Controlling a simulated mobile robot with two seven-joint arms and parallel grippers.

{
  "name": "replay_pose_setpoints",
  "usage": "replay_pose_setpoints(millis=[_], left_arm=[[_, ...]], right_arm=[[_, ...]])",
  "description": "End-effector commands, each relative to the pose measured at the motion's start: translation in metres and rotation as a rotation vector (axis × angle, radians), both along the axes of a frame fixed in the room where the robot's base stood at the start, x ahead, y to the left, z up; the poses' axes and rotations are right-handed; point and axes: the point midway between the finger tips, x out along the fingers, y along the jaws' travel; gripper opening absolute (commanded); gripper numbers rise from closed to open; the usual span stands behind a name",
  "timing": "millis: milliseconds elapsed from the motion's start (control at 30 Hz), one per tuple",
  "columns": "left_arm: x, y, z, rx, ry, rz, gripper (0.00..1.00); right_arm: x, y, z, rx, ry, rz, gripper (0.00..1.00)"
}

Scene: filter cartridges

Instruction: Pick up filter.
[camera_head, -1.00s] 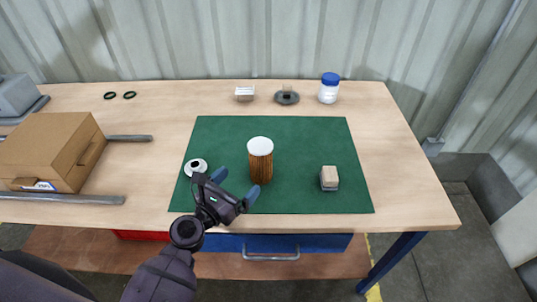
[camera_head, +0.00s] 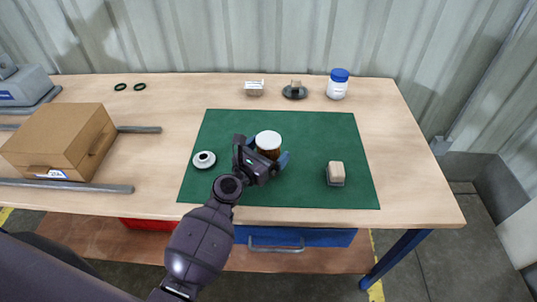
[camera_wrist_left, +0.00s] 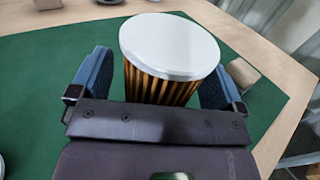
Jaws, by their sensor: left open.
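The filter (camera_head: 268,142) stands upright on the green mat (camera_head: 310,130), with a white top cap and brown pleated sides. In the head view my left gripper (camera_head: 268,157) is at the filter and hides its lower part. In the left wrist view the filter (camera_wrist_left: 168,55) stands between the two blue fingers of the open gripper (camera_wrist_left: 160,85). Gaps show between the fingers and the filter's sides. My right gripper is not in view.
A white ring-shaped part (camera_head: 204,159) lies left of the gripper. A small beige-and-grey block (camera_head: 335,173) sits on the mat at right. A cardboard box (camera_head: 60,142) is at left. A white jar with blue lid (camera_head: 338,84) stands at the back.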

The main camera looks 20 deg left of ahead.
Motion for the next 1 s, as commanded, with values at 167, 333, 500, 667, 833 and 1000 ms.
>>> replay_pose_setpoints(millis=[167, 333, 500, 667, 833, 1000], left_arm=[[0.002, 0.000, 0.000, 0.000, 0.000, 0.000, 0.95], [0.001, 0.000, 0.000, 0.000, 0.000, 0.000, 0.81], [0.001, 0.000, 0.000, 0.000, 0.000, 0.000, 0.55], [0.001, 0.000, 0.000, 0.000, -0.001, 0.000, 0.40], [0.001, 0.000, 0.002, 0.000, -0.001, 0.000, 0.40], [0.002, -0.001, 0.017, -0.002, -0.006, 0.000, 0.40]], right_arm=[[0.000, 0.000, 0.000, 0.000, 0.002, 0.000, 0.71], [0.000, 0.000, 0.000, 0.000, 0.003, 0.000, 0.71], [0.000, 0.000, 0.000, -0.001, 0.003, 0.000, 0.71], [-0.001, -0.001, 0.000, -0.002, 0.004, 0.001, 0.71], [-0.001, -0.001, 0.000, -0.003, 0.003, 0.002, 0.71], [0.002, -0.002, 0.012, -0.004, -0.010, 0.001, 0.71]])
